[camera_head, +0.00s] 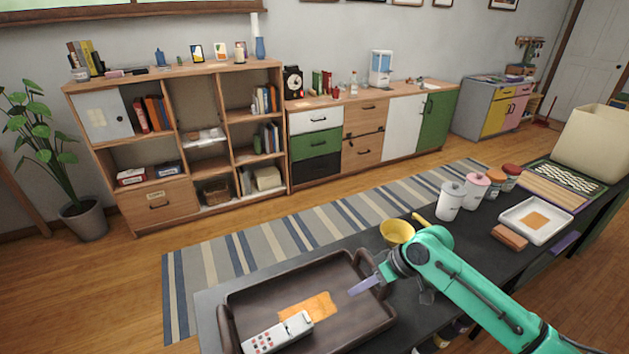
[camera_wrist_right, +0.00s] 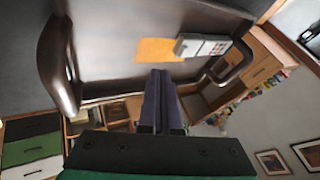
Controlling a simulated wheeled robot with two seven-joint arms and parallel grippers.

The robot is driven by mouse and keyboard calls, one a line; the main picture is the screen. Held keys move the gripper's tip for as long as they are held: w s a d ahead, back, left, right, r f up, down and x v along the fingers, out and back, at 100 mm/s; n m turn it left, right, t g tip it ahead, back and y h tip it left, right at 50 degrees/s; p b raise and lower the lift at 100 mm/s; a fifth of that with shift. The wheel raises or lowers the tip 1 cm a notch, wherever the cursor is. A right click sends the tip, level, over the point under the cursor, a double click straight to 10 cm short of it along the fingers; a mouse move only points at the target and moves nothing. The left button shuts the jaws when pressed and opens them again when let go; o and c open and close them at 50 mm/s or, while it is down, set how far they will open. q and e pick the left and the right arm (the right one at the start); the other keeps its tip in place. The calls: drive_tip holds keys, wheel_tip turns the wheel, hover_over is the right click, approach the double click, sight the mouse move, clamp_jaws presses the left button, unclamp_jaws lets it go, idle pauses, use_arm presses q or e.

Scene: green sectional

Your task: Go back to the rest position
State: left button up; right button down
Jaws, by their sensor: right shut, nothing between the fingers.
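My right arm is green and reaches in from the lower right in the head view. Its gripper (camera_head: 365,286) is over the right rim of the dark brown tray (camera_head: 345,335). In the right wrist view the two purple fingers of the right gripper (camera_wrist_right: 160,75) are together with nothing between them, pointing at the tray (camera_wrist_right: 110,60). An orange cloth-like patch (camera_head: 312,306) lies in the tray, beside a white device with red buttons (camera_head: 270,338). Both also show in the wrist view. My left gripper is not in view.
The tray stands on a dark table (camera_head: 420,300). A yellow cup (camera_head: 397,231) is just behind the right gripper. White, pink and red-lidded jars (camera_head: 450,200), a brown block (camera_head: 509,237) and a white dish (camera_head: 550,228) stand to the right. A wooden shelf (camera_head: 150,215) is against the wall.

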drive_tip(key=shift+t+h, duration=0.6)
drive_tip(key=shift+h, duration=0.2)
drive_tip(key=s+a+f, duration=0.1)
drive_tip(key=s, duration=0.1)
drive_tip(key=s+a+f, duration=0.2)
drive_tip(key=s, duration=0.1)
drive_tip(key=s+a+f, duration=0.1)
drive_tip(key=s, duration=0.1)
drive_tip(key=shift+s+a+f, duration=0.15)
drive_tip(key=shift+s+f, duration=0.15)
drive_tip(key=shift+s, duration=0.1)
drive_tip(key=s+d+m+h, duration=0.4)
drive_tip(key=s+d+h, duration=0.1)
drive_tip(key=s+d, duration=0.65)
wheel_tip(320, 180, down, 21)
drive_tip(key=d, duration=0.1)
drive_tip(key=s+d+f+g, duration=0.1)
drive_tip(key=s+d+f, duration=0.2)
drive_tip(key=s+f, duration=1.3)
drive_tip(key=shift+s+f+g+h, duration=0.3)
drive_tip(key=shift+s+g, duration=0.1)
drive_tip(key=shift+s, duration=0.75)
drive_tip(key=shift+d, duration=0.1)
